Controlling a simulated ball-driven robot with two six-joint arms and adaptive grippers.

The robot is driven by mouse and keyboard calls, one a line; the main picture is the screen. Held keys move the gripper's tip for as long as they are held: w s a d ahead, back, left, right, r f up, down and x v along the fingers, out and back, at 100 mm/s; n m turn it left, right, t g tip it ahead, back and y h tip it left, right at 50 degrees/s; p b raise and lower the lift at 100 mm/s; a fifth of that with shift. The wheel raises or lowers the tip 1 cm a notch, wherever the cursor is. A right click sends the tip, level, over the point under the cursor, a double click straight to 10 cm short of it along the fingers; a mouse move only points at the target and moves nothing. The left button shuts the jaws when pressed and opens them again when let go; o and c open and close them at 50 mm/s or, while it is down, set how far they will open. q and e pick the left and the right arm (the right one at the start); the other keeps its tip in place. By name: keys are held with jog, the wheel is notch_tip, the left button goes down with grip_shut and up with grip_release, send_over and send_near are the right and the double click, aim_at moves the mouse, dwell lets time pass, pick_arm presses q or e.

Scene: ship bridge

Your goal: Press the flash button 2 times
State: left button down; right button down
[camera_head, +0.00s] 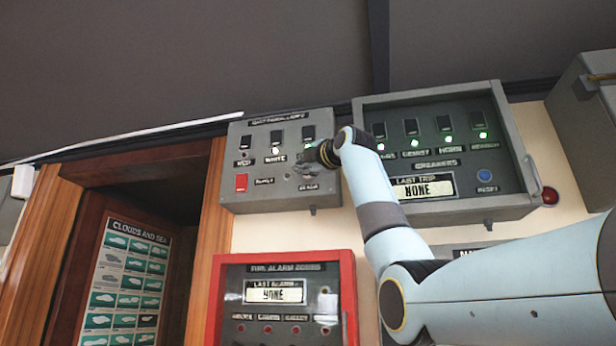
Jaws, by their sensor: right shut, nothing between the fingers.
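A grey switch panel (265,134) with a blurred title hangs at the top middle. My right gripper (305,168) is shut and empty. It is at the panel's lower right, over or near a small control with a blurred label, which it partly hides. I cannot tell whether it touches the panel. My left gripper is out of view.
A breaker box (520,197) with green lights and a blue button (485,202) is right of the panel. A wooden doorway with a cloud poster (128,285) is at left.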

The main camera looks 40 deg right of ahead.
jog(key=s+a+b, duration=0.1)
jog(key=s+a, duration=0.1)
jog(key=a, duration=0.1)
jog(key=shift+s, duration=0.2)
jog(key=shift+d, duration=0.1)
dwell(0.7)
